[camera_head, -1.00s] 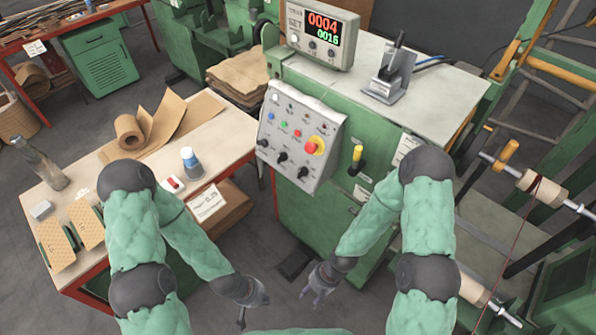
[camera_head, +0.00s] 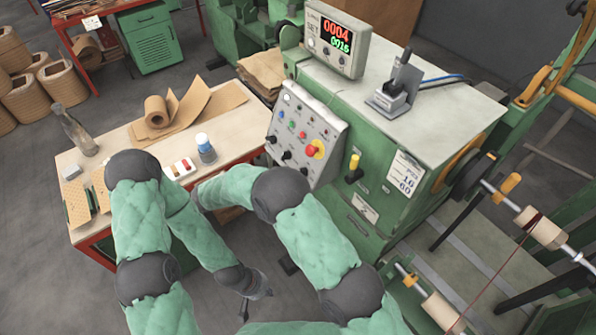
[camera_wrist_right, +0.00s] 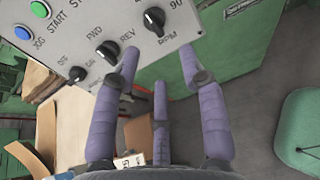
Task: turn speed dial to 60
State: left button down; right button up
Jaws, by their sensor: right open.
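The speed dial is a black knob with an RPM mark (camera_wrist_right: 155,18) near the top of the right wrist view. In the head view it appears to be the lowest black knob (camera_head: 303,170) on the sloped grey control panel (camera_head: 283,122). Its exact setting is too unclear to read. My right gripper (camera_wrist_right: 155,70) is open and empty, its purple fingers spread below the panel and apart from the dial. In the head view my right forearm reaches left and the gripper is not clearly seen. My left gripper (camera_head: 256,301) hangs open and empty above the floor.
Other knobs, including the FWD/REV knob (camera_wrist_right: 107,51), sit left of the dial. A red stop button (camera_head: 312,150) and a yellow-handled lever (camera_head: 353,168) are close by. The work table (camera_head: 120,150) with paper and a blue-white bottle (camera_head: 204,147) stands left.

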jog(key=shift+t, duration=0.3)
jog(key=x, duration=0.6)
jog(key=r+x, duration=0.1)
jog(key=x, duration=0.3)
jog(key=shift+w+b, duration=0.3)
jog(key=shift+b, duration=0.05)
jog(key=shift+c, duration=0.2)
jog(key=shift+r, duration=0.1)
jog(key=c, duration=0.8)
